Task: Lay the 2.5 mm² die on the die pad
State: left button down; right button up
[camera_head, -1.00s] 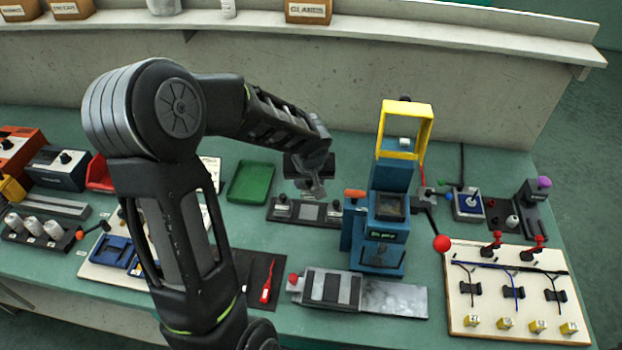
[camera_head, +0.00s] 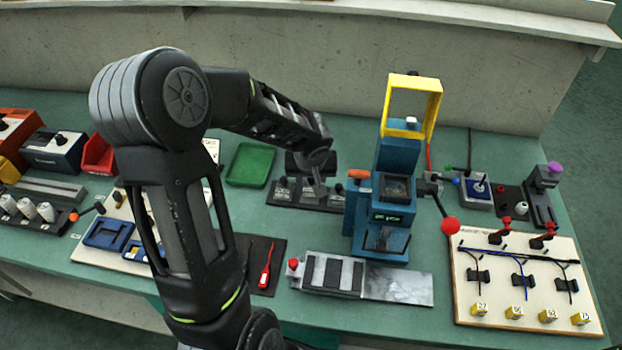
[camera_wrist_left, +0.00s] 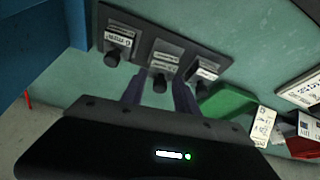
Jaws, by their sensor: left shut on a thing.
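A dark rack (camera_head: 281,204) stands on the bench left of the blue press, holding small grey dies with black knobs and white labels. My left gripper (camera_head: 320,188) is low over the rack's middle place, pointing down. In the left wrist view its two fingers (camera_wrist_left: 158,92) are on either side of the middle die (camera_wrist_left: 166,60), with its black knob between them, and they are shut on it. The labels are too small to read surely, and I cannot tell whether the die touches the rack. Another die sits to each side, left (camera_wrist_left: 118,38) and right (camera_wrist_left: 208,70). I cannot make out the die pad surely.
The blue press (camera_head: 397,165) with a yellow guard and red-knobbed lever stands close right of the rack. A green tray (camera_head: 250,165) lies to the left. A grey slide plate (camera_head: 398,284) is in front, and a wiring board (camera_head: 525,300) is at right.

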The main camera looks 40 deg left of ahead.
dwell(0.5)
pick_arm(q)
jog(key=shift+r+m+h+p, duration=0.1)
jog(key=shift+m+h+p, duration=0.25)
jog(key=shift+m, duration=0.35)
jog(key=shift+s+b, duration=0.15)
jog(key=shift+b, duration=0.35)
jog(key=shift+f+t+b, duration=0.3)
jog(key=shift+b, duration=0.25)
dwell(0.9)
jog(key=shift+f+b, duration=0.15)
jog(key=shift+b, duration=0.2)
jog(key=shift+f, duration=0.1)
dwell(0.6)
jog(key=shift+f+b, duration=0.2)
jog(key=shift+b, duration=0.35)
